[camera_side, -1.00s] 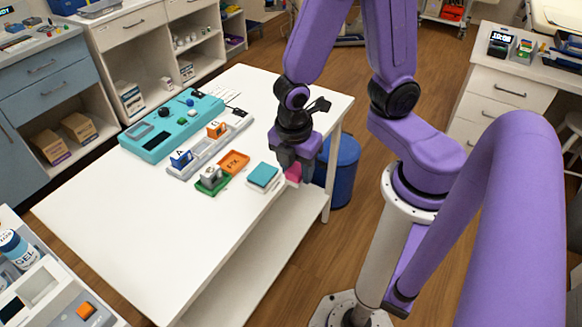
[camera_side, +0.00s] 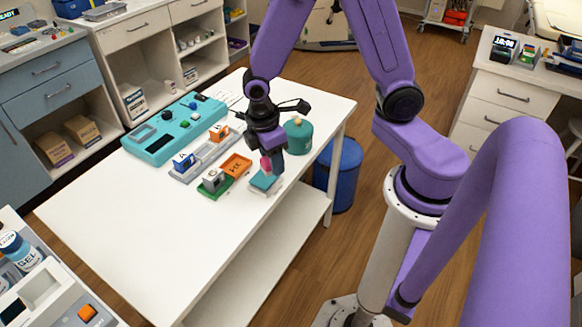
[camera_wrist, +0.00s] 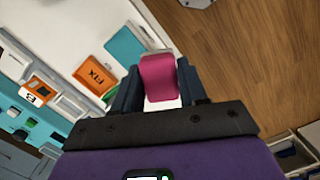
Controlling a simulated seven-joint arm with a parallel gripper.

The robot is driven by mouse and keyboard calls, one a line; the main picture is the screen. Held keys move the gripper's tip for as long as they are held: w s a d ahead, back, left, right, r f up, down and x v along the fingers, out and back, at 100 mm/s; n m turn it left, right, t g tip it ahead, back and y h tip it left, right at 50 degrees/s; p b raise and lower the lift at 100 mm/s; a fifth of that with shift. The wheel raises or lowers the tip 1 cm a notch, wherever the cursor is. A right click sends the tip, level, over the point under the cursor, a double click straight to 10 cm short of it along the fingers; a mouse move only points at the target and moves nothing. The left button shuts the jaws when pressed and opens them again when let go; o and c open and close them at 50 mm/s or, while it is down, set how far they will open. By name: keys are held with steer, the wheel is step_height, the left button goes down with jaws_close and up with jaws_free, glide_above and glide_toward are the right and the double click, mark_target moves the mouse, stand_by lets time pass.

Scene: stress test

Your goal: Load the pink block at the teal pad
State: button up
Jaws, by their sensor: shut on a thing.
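My gripper (camera_side: 272,165) is shut on the pink block (camera_side: 266,166). In the wrist view the pink block (camera_wrist: 158,77) sits between the two dark fingers of my gripper (camera_wrist: 158,85). The teal pad (camera_side: 264,181) lies on the white table, just below and beside the block in the side view. In the wrist view the teal pad (camera_wrist: 126,47) shows partly, up and left of the block, and the block hides part of that area. The block appears held close above the pad; I cannot tell if they touch.
An orange tray (camera_side: 236,166) and a green tray (camera_side: 215,187) with a grey block lie left of the pad. A grey rack (camera_side: 205,155) holds blocks A and B beside a teal console (camera_side: 170,130). A green round container (camera_side: 298,136) stands behind my gripper. The table's front is clear.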

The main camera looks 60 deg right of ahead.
steer(key=shift+w+d+f+m, duration=0.55)
steer(key=shift+w+f, duration=0.3)
steer(key=shift+f, duration=0.4)
steer(key=shift+w+d+f+m, duration=0.6)
steer(key=shift+w+f, duration=0.25)
steer(key=shift+f, duration=0.35)
steer(key=shift+w+d+f+m, duration=0.55)
steer(key=shift+w+f, duration=0.3)
steer(key=shift+f, duration=0.4)
steer(key=shift+f, duration=0.85)
steer(key=shift+r, duration=3.5)
